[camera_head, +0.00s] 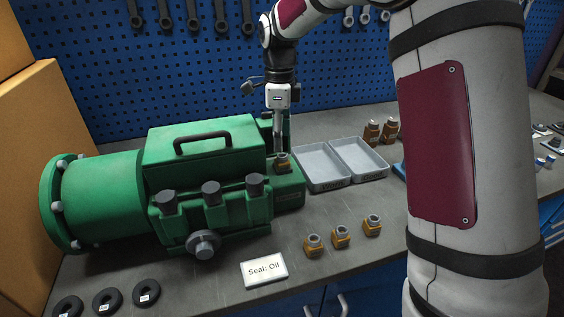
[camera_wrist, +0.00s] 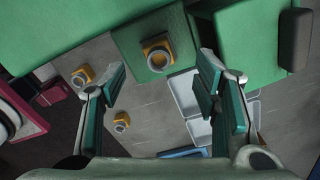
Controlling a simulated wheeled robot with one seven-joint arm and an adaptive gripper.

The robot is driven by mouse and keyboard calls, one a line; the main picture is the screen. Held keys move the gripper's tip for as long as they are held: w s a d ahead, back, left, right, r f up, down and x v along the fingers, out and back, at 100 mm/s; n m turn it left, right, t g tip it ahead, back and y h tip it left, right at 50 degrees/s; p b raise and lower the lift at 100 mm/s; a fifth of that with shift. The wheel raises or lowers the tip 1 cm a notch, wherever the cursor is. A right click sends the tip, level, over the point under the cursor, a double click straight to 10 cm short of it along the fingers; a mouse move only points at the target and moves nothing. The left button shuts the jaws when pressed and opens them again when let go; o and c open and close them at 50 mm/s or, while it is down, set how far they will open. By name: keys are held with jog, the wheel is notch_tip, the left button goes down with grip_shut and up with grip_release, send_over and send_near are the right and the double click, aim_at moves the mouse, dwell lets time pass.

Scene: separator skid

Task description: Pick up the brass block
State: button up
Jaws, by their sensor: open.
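A brass-orange block with a grey fitting on top (camera_head: 283,166) sits on the low green ledge at the right end of the green machine (camera_head: 205,140). In the wrist view this block (camera_wrist: 157,54) stands on the green ledge, between and a little beyond my fingertips. Three similar blocks stand in a row on the table: left (camera_head: 313,246), middle (camera_head: 341,236) and right (camera_head: 373,225). My gripper (camera_head: 278,148) points down just above the ledge block. In the wrist view its fingers (camera_wrist: 163,70) are spread, with nothing held between them.
Two grey trays (camera_head: 322,167) lie right of the ledge. Brown bottle-like items (camera_head: 381,132) stand behind them. A card reading "Seal: Oil" (camera_head: 264,270) and several black rings (camera_head: 107,301) lie near the front edge. The machine's tall green body borders the ledge.

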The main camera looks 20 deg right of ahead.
aim_at(282, 154)
jog(key=f, duration=0.1)
jog(key=f+p, duration=0.1)
jog(key=f, duration=0.3)
jog(key=shift+s+d+f+p, duration=0.15)
jog(key=shift+s+d+p, duration=0.05)
jog(key=shift+s+p, duration=0.1)
jog(key=shift+w+f, duration=0.1)
jog(key=shift+f, duration=0.35)
grip_shut()
